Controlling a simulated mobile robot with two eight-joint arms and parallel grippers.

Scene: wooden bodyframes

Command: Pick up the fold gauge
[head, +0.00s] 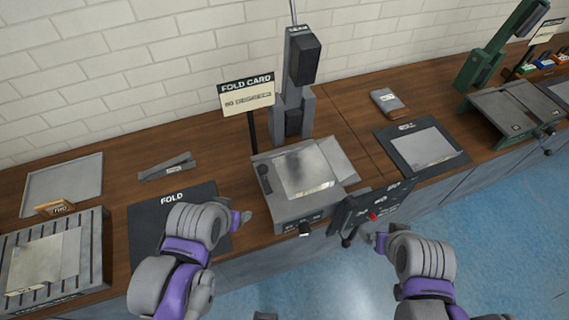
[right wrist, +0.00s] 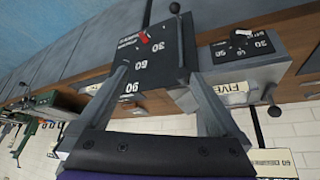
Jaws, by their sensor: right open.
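A flat grey V-shaped metal piece with a small label, which looks like the fold gauge (head: 168,167), lies on the wooden bench behind the dark FOLD mat (head: 140,238) in the head view. My left gripper (head: 242,218) is over the right part of that mat, right of and nearer than the metal piece; its jaws are too small to read. My right gripper (head: 377,240) is open beside the dark angle panel (head: 362,212) at the bench's front. In the right wrist view its fingers (right wrist: 160,80) spread in front of this panel (right wrist: 152,52), which bears 60, 90 and a red pointer.
A grey folding machine (head: 283,208) stands mid-bench, with the FOLD CARD sign (head: 247,95) behind it. A slotted rack (head: 88,262) and a grey tray (head: 62,187) are at left. A dark mat with a metal sheet (head: 424,147) lies at right.

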